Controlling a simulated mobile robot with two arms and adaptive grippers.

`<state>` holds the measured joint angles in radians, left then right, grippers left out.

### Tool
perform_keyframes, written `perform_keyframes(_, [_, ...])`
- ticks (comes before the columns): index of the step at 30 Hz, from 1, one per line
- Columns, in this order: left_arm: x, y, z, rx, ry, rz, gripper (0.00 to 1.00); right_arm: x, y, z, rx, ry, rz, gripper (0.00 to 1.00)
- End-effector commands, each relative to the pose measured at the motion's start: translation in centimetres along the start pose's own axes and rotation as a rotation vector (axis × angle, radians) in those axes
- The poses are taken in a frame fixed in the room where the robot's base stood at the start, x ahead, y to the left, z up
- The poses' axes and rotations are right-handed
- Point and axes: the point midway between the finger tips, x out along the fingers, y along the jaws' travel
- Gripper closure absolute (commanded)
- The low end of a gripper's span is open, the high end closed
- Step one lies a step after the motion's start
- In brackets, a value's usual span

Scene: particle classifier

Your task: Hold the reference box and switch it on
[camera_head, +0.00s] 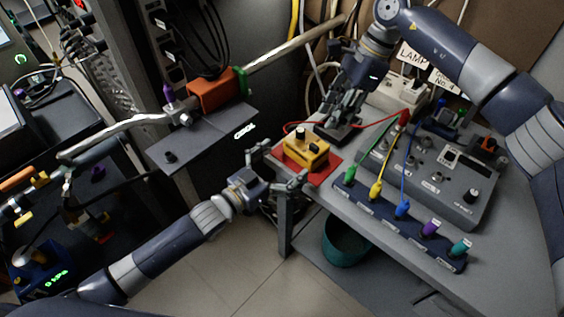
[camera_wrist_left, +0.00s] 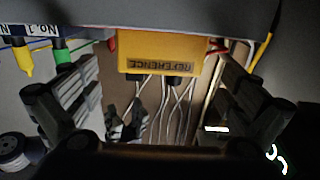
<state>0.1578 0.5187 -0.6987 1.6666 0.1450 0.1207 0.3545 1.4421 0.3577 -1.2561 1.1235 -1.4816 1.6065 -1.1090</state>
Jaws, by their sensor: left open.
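The reference box (camera_head: 307,153) is a yellow box with a black knob on top, sitting on a red mat (camera_head: 322,172) at the bench's left corner. In the left wrist view the box (camera_wrist_left: 163,52) shows its front, with REFERENCE upside down. My left gripper (camera_head: 281,167) is at the bench edge just left of the box. Its fingers are spread wide, one to each side of the box in the wrist view (camera_wrist_left: 162,90), apart from it. My right gripper (camera_head: 338,128) points down behind the box, above the bench; its fingers are dark and their gap is unclear.
A grey instrument (camera_head: 465,190) with knobs and cables stands right of the box. A dark strip (camera_head: 417,228) with several coloured plugs lies along the front edge. A red cable (camera_head: 365,122) runs behind the box. A teal bin (camera_head: 345,245) stands below.

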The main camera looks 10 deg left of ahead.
Motion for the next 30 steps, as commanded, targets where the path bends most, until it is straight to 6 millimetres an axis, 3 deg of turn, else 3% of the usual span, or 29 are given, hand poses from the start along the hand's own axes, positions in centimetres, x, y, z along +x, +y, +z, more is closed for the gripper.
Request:
perform_keyframes(15, [8.6, -0.1, 0.0, 0.002, -0.001, -0.001, 0.00, 0.0, 0.0, 0.0, 0.000, 0.000, 0.000, 0.67])
perform_keyframes(21, [9.8, 0.0, 0.1, 0.002, -0.002, 0.000, 0.00, 0.0, 0.0, 0.0, 0.000, 0.000, 0.000, 0.67])
perform_keyframes(30, [10.0, 0.0, 0.1, 0.002, -0.003, 0.000, 0.02, 0.0, 0.0, 0.0, 0.000, 0.000, 0.000, 0.67])
